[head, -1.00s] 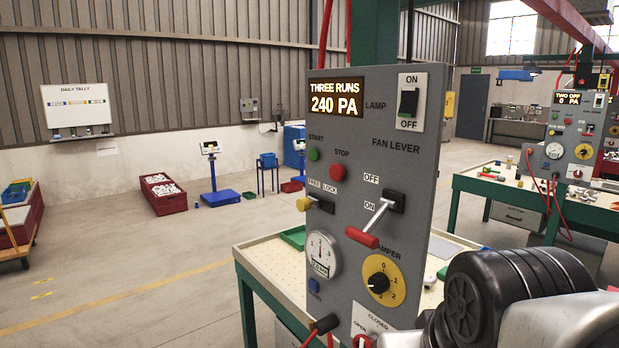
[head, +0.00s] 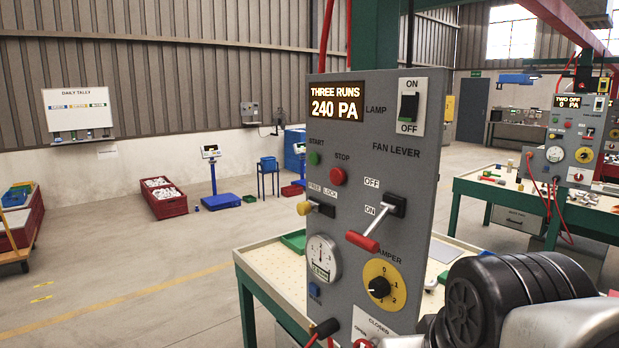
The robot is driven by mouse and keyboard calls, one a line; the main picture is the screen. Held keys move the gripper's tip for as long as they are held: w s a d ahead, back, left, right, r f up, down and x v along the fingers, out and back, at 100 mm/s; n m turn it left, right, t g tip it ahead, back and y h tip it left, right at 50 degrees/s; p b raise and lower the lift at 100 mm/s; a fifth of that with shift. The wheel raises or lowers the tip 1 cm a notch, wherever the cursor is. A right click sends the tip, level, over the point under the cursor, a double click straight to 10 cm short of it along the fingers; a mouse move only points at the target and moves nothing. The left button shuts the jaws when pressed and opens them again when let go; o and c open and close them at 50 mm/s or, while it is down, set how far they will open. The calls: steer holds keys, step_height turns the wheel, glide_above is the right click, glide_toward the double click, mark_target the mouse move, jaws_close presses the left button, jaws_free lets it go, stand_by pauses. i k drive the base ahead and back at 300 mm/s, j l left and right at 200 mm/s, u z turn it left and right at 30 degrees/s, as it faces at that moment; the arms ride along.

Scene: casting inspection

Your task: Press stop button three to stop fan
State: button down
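A grey control panel (head: 376,140) stands in front of me. Its display (head: 336,101) reads "THREE RUNS 240 PA". The red stop button (head: 338,176) sits under the label STOP, right of the green start button (head: 314,158). The fan lever (head: 372,225) has a red handle and points down to the left, beside the ON label. A black and grey part of my arm shows at the lower right, in front of the panel's lower edge. My gripper is not in view.
A yellow damper dial (head: 384,286), a pressure gauge (head: 323,258) and a yellow-knobbed free/lock lever (head: 317,207) are on the same panel. A green-framed table (head: 263,268) stands behind it. A second panel (head: 573,150) reads "TWO OFF 0 PA" at the right. Open floor lies left.

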mark_target(338, 176)
steer(key=j+u, duration=0.15)
steer(key=j, duration=0.35)
steer(key=i+j+u, duration=0.15)
steer(key=j, duration=0.35)
steer(key=i+j+u, duration=0.15)
steer(key=j, duration=0.35)
